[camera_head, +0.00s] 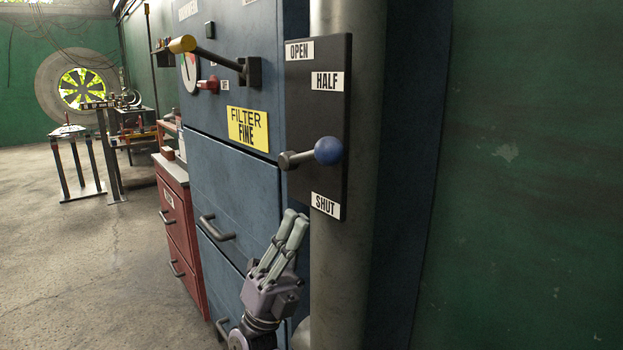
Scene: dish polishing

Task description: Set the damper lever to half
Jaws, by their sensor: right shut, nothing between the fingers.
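The damper lever (302,158) is a short grey arm with a blue ball knob (328,151) on a dark plate (315,105). The plate carries the labels OPEN (299,50) at the top, HALF (327,81) below it and SHUT (325,205) at the bottom. The lever lies nearly level, and its knob is between HALF and SHUT. My right gripper (297,219) is below the lever, left of the SHUT label, fingers pointing up, closed and empty. It appears apart from the lever. My left gripper is out of view.
The plate is in front of a grey vertical pipe (345,275) beside the blue cabinet (232,178). A yellow-tipped handle (183,44) sticks out at the upper left. A red drawer unit (176,225) stands left of the cabinet.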

